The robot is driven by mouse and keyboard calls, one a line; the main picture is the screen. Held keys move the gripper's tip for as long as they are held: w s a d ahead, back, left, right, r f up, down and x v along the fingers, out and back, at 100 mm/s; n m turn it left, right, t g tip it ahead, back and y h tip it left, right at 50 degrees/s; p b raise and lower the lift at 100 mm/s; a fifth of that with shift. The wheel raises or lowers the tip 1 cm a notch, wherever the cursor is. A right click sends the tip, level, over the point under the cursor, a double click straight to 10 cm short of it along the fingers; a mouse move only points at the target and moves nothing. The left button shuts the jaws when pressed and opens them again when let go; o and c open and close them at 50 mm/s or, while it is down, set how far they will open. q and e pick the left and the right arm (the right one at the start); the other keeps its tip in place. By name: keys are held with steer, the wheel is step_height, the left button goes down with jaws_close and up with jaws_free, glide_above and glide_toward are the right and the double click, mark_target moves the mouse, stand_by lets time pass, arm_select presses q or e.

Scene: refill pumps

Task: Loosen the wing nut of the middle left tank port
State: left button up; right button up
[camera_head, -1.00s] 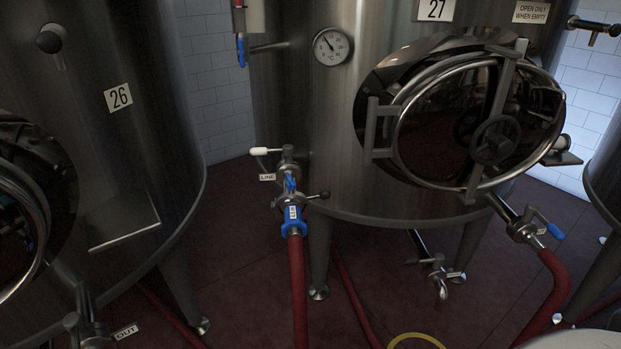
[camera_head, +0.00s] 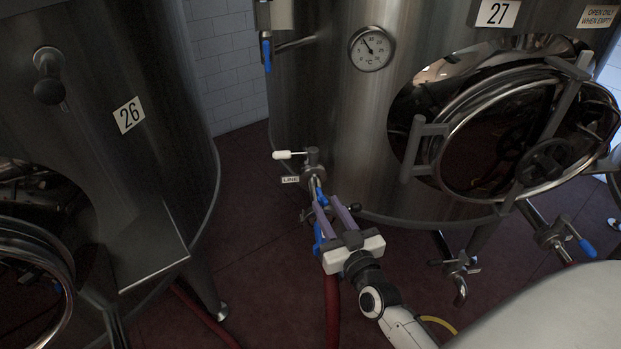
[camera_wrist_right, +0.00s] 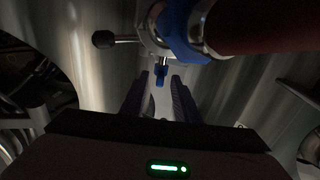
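The left port (camera_head: 312,172) of tank 27 has a white-tipped lever and a LINE tag. Its small blue wing nut (camera_head: 320,194) shows at the tips of my right gripper (camera_head: 326,202). In the right wrist view the wing nut (camera_wrist_right: 160,75) sits just ahead of the two dark fingers (camera_wrist_right: 159,85), in line with the gap between them. The fingers are apart, with nothing clearly held. Whether they touch the nut cannot be told. A blue collar (camera_wrist_right: 184,33) and a red hose (camera_wrist_right: 262,22) lie above. My left gripper is not in view.
Tank 26 (camera_head: 150,190) stands at the left and tank 27 (camera_head: 300,110) behind the port. A black-knobbed handle (camera_wrist_right: 104,39) sticks out beside the coupling. The red hose (camera_head: 332,310) hangs below my gripper. A right-hand port (camera_head: 550,236) has a blue lever.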

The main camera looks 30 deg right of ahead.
mark_target(316, 188)
steer(key=w, duration=0.2)
steer(key=w+d, duration=0.1)
steer(key=w, duration=0.5)
steer(key=shift+d, duration=0.3)
jaws_close()
